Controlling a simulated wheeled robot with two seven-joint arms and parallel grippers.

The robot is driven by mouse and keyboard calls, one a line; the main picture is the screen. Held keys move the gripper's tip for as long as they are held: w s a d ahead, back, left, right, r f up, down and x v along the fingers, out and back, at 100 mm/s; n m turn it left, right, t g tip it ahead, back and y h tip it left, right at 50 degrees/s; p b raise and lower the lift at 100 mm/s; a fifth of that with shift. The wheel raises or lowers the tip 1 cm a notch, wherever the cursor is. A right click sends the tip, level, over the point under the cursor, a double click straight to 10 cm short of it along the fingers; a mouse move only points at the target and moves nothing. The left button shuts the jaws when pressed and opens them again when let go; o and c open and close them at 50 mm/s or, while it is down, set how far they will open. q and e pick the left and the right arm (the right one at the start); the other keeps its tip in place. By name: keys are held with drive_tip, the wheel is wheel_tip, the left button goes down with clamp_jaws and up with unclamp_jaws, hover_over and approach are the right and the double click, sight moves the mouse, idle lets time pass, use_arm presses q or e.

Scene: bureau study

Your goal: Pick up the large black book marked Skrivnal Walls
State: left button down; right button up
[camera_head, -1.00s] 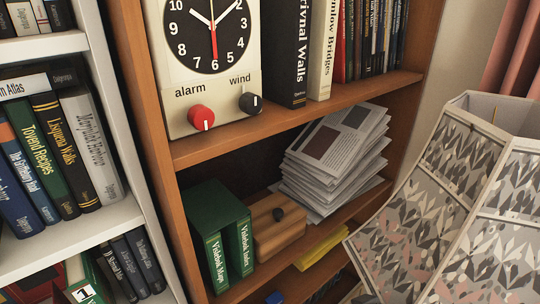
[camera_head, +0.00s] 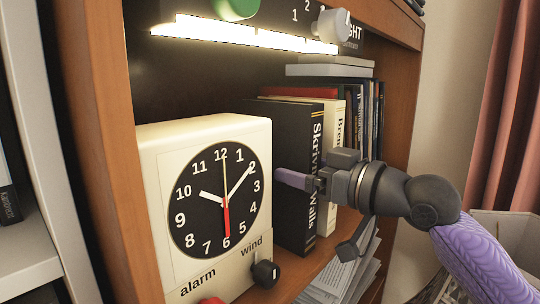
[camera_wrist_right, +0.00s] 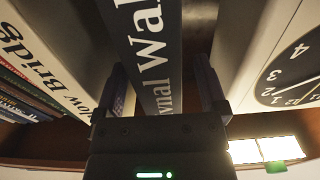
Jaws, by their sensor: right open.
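The large black book (camera_head: 284,130) stands upright on the shelf, its white title partly covered by my right gripper in the head view. In the right wrist view the black book (camera_wrist_right: 150,45) shows its spine with large white letters. My right gripper (camera_head: 302,183) is open at the spine. In the right wrist view its two fingers (camera_wrist_right: 164,88) lie on either side of the spine, with the book between them. I cannot tell whether they touch it. My left gripper is not in view.
A white alarm clock (camera_head: 150,150) stands left of the book. A white book (camera_head: 337,112) stands close on its right, with thinner books (camera_head: 372,110) beyond. A lit lamp panel (camera_head: 215,30) is above. Loose papers (camera_head: 345,275) lie below. A gap separates the clock and black book.

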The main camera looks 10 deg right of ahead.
drive_tip(key=shift+w+a+r, duration=0.2)
drive_tip(key=shift+w+a, duration=0.3)
drive_tip(key=shift+w, duration=0.1)
drive_tip(key=shift+w+a+f, duration=0.15)
drive_tip(key=shift+f, duration=0.1)
clamp_jaws()
drive_tip(key=shift+r, duration=0.1)
idle(0.6)
